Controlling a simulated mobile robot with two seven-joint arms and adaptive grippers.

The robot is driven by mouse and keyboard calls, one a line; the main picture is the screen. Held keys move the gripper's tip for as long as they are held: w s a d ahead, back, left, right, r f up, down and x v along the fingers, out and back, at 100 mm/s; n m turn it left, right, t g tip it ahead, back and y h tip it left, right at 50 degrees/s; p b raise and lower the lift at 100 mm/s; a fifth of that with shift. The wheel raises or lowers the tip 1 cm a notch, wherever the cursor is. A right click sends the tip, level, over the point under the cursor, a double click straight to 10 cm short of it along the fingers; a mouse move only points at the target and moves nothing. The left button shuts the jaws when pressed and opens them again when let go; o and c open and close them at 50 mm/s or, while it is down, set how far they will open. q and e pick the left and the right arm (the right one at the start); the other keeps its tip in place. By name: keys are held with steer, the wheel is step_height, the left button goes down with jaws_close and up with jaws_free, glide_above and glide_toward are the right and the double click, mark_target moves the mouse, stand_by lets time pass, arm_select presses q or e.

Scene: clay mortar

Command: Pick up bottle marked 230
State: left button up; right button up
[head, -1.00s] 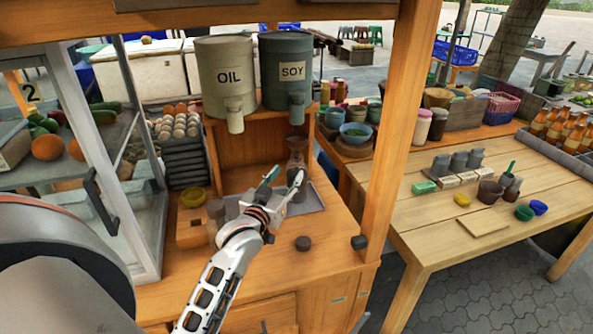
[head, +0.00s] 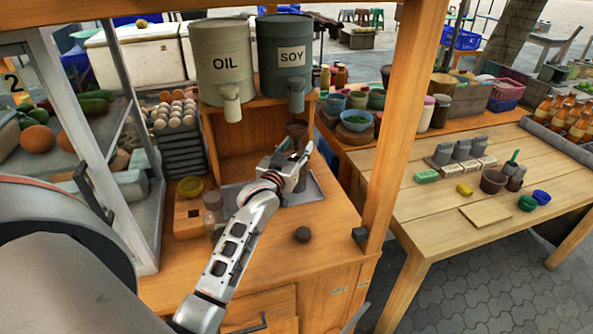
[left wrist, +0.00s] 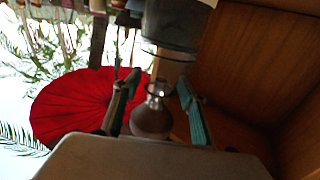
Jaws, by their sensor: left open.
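A small glass bottle (left wrist: 152,118) with a narrow neck and a wide, brownish body shows between my fingers in the left wrist view. I cannot read any marking on it. My left gripper (head: 292,160) is open over the metal tray on the wooden cart. In the left wrist view one finger of my left gripper (left wrist: 153,108) is on each side of the bottle, and I cannot tell whether they touch it. In the head view the gripper hides most of what stands there. A clear jar (head: 213,208) stands to the left, partly behind my forearm. My right gripper is out of view.
The OIL container (head: 218,62) and SOY container (head: 286,58) stand above the cart shelf. A wooden post (head: 403,120) rises to the right. A glass cabinet (head: 135,150) stands left.

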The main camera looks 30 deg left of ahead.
arm_select(q)
jaws_close()
steer(key=shift+r, duration=0.1)
steer(key=shift+r, duration=0.1)
